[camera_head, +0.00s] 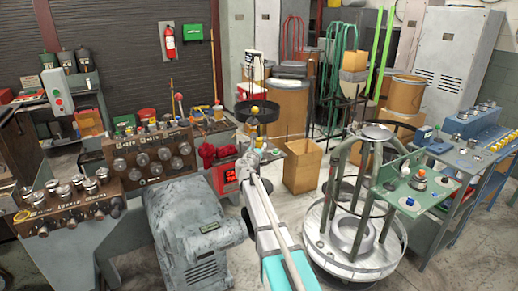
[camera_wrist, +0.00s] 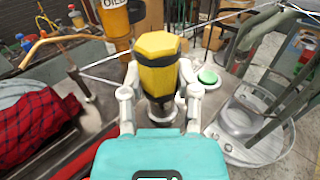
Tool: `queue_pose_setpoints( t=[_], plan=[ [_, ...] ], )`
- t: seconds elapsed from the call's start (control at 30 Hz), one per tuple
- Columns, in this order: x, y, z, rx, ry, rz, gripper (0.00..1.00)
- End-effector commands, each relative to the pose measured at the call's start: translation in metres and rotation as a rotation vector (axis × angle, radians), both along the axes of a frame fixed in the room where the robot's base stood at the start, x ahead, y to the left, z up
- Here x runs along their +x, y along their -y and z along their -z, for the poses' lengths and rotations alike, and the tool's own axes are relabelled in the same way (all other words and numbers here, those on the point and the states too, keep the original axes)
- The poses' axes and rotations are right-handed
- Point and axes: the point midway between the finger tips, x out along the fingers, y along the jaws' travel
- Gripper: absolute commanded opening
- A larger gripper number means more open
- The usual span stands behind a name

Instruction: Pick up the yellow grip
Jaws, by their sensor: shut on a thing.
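The yellow grip (camera_wrist: 158,65) is a faceted yellow knob with a dark band, above a darker lower part, in the middle of the wrist view. My gripper (camera_wrist: 158,92) has one white finger on each side of it and is shut on it. In the head view my arm reaches forward from the bottom middle. My gripper (camera_head: 262,152) is small there, beside the red-lit box, with a bit of the yellow grip (camera_head: 259,141) showing at its tip. Whether the grip is clear of its support cannot be told.
A green button (camera_wrist: 208,76) sits right of my gripper, and red plaid cloth (camera_wrist: 35,125) lies left. In the head view a grey motor housing (camera_head: 190,228) stands left of my arm, and a round metal stand (camera_head: 352,250) stands right. A cardboard box (camera_head: 302,167) is behind.

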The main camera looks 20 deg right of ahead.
Motion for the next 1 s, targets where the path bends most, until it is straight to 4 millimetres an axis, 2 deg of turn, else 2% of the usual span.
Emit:
queue_pose_setpoints(
  t=[0.27, 0.53, 1.0],
  plan=[
    [0.000, 0.000, -0.013, 0.000, 0.000, 0.000, 0.00],
    [-0.001, 0.000, -0.037, 0.000, 0.000, 0.000, 0.00],
    [-0.048, -0.008, -0.091, 0.000, 0.000, 0.000, 0.00]
  ],
)
